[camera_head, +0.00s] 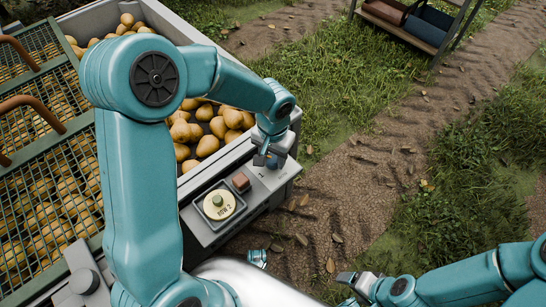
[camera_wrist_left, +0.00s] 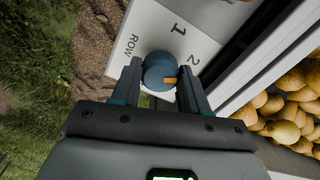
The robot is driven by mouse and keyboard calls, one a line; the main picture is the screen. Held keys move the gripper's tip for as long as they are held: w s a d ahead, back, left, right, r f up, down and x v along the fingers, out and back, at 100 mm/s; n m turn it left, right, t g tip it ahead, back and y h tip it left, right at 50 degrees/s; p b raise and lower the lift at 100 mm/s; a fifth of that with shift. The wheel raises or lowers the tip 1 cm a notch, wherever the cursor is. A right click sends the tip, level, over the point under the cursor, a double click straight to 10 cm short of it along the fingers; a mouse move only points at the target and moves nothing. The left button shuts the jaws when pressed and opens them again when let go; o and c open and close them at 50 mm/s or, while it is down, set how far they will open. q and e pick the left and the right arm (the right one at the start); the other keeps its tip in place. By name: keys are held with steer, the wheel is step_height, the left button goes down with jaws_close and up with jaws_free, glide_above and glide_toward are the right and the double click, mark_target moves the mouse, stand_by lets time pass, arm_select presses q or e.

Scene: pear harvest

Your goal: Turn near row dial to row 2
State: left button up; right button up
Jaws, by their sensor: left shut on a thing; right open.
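The row dial, a dark blue round knob (camera_wrist_left: 157,72) with an orange mark, sits on a pale panel (camera_wrist_left: 158,28) printed ROW, 1 and 2. The orange mark points right in the left wrist view, below the printed 2. My left gripper (camera_head: 268,153) is shut around the knob; its fingers (camera_wrist_left: 160,85) lie on both sides in the left wrist view. The gripper mostly hides the knob in the head view. My right gripper (camera_head: 347,289) is open and empty at the lower right, away from the panel.
The panel is on the end of a pale bin (camera_head: 250,143) full of yellow-brown pears. A reddish-brown block (camera_head: 241,181) stands beside the round face. Green mesh (camera_head: 40,130) covers pears at left. A rack (camera_head: 420,25) stands at the back; dirt path and grass lie right.

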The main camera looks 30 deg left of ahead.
mark_target(273, 158)
stand_by(0.3)
arm_select(q)
steer(key=o, duration=1.1)
steer(key=shift+c, duration=0.2)
steer(key=shift+r, duration=0.15)
step_height(273, 158, up, 16)
steer(key=p, duration=0.4)
steer(key=shift+p, duration=0.3)
